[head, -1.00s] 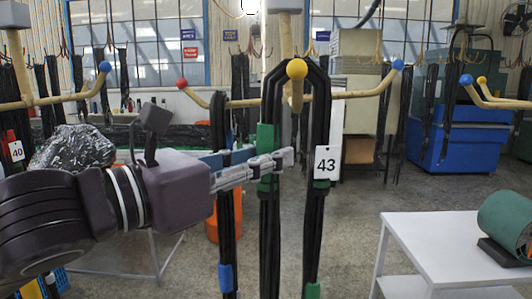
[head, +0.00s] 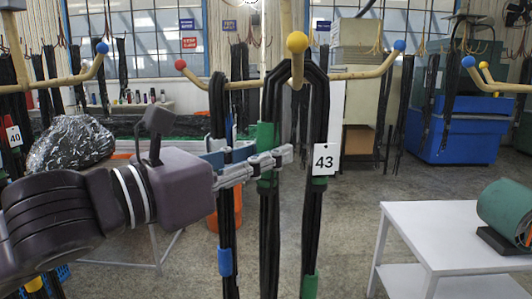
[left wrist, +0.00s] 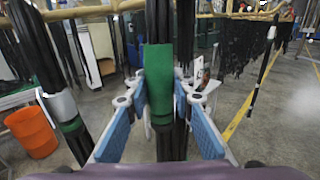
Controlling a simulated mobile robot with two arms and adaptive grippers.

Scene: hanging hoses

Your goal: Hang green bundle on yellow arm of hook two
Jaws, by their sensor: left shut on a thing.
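The green bundle (head: 269,215), black hoses with green bands and a white tag "43", is in the middle of the head view. Its top bend lies at the yellow-tipped arm (head: 297,42) of the wooden hook, with strands down both sides of that arm. The arm points toward me. Whether the bend bears on it I cannot tell. My left gripper (head: 284,157) is shut on the left strand at the green band, which the left wrist view also shows between the blue-padded fingers (left wrist: 158,85). My right gripper is not in view.
A blue-banded bundle (head: 225,215) hangs from the same hook's red-tipped arm (head: 181,65), close behind my gripper. The blue-tipped arm (head: 398,47) is bare. A white table (head: 430,225) with a green roll stands at the right. An orange bin (left wrist: 32,132) is at the left.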

